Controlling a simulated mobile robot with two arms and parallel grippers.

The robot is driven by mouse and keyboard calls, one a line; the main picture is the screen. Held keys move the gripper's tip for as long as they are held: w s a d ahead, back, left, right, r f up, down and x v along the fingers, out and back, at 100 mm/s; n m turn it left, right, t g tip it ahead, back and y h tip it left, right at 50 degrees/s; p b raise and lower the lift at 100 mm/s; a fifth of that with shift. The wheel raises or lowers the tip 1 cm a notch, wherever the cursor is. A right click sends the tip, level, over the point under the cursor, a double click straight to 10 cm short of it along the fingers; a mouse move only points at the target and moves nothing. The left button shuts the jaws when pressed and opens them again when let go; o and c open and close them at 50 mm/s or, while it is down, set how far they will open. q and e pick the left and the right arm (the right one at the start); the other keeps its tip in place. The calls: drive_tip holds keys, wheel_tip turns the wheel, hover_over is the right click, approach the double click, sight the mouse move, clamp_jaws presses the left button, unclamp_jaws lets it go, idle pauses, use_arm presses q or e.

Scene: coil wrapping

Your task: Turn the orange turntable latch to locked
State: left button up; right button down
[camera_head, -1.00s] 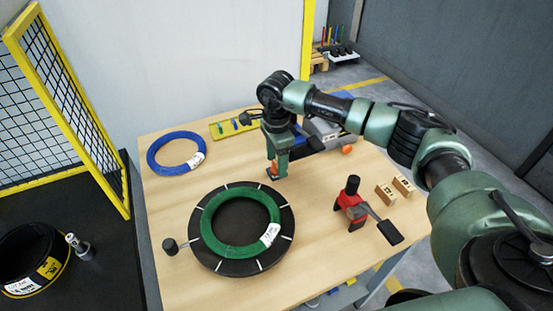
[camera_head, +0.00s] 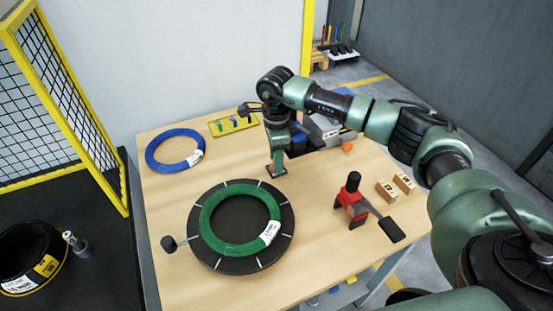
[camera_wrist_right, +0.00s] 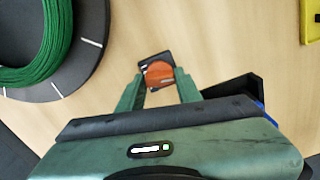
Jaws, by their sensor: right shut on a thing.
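The orange latch (camera_wrist_right: 159,73) has a dark base and stands on the table beside the turntable. In the wrist view it sits between the two green fingers of my right gripper (camera_wrist_right: 159,86), which is shut on it. In the head view my right gripper (camera_head: 277,164) points down at the latch, just off the turntable's upper right rim; the fingers hide much of the latch there. The black turntable (camera_head: 283,243) has white marks and carries a green coil (camera_head: 207,224) with a white label. My left gripper is not in view.
A blue coil (camera_head: 152,160) lies at the back left. A yellow tray (camera_head: 245,126) is behind. A red clamp-like tool (camera_head: 350,202) with a black handle and wooden blocks (camera_head: 387,191) stand to the right. A dark knob (camera_head: 169,243) projects from the turntable's left side.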

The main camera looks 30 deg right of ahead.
drive_tip(key=m+b, duration=0.1)
drive_tip(key=m, duration=0.2)
drive_tip(key=shift+m, duration=0.4)
drive_tip(key=m, duration=0.3)
drive_tip(key=shift+m+b, duration=0.3)
drive_tip(key=shift+b, duration=0.1)
drive_tip(key=m, duration=0.4)
drive_tip(key=shift+r+m+b, duration=0.1)
drive_tip(key=shift+m+b, duration=0.2)
drive_tip(key=shift+m, duration=1.7)
drive_tip(key=shift+w, duration=0.1)
drive_tip(key=c, duration=1)
unclamp_jaws()
drive_tip(key=shift+o, duration=0.2)
